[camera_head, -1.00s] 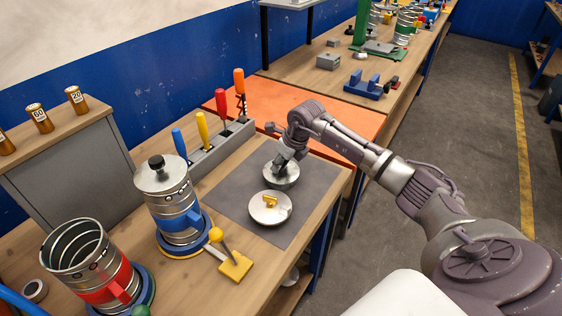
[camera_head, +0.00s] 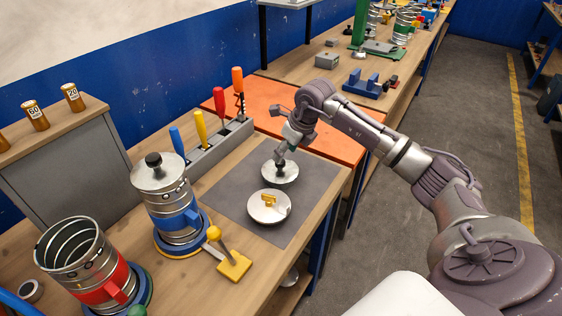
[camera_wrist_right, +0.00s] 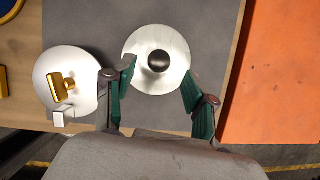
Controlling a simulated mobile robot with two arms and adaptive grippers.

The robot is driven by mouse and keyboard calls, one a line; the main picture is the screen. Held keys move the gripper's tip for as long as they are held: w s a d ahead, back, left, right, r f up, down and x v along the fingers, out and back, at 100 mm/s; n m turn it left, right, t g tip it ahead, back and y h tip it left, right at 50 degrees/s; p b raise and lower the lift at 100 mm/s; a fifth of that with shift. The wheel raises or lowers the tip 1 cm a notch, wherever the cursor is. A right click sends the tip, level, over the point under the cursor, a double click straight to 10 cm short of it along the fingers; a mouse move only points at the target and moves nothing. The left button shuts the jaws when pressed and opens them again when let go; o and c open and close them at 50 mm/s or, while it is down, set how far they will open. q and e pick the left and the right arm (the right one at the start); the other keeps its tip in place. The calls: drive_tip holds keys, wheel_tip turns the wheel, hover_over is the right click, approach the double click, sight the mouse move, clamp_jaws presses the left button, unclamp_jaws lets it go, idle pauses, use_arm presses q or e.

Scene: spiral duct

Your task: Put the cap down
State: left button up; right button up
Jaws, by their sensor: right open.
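A round silver cap with a black knob (camera_head: 280,172) rests on the dark grey mat (camera_head: 232,190). In the right wrist view the cap (camera_wrist_right: 140,43) lies between and beyond the fingertips, its black knob apart from both. My right gripper (camera_head: 281,156) is open just above the cap; it also shows in the right wrist view (camera_wrist_right: 157,82) with its fingers spread. A second silver cap with a yellow handle (camera_head: 268,207) lies on the mat beside it, and also shows in the right wrist view (camera_wrist_right: 66,86). My left gripper is not in view.
A silver duct with a blue band and black-knobbed lid (camera_head: 172,205) and an open duct with a red band (camera_head: 85,262) stand at left. A rack of coloured-handled tools (camera_head: 212,148) runs behind the mat. A yellow-based lever (camera_head: 234,265) stands in front.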

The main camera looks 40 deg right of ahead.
drive_tip(key=v, duration=0.6)
drive_tip(key=shift+b, duration=0.45)
drive_tip(key=shift+s, duration=0.15)
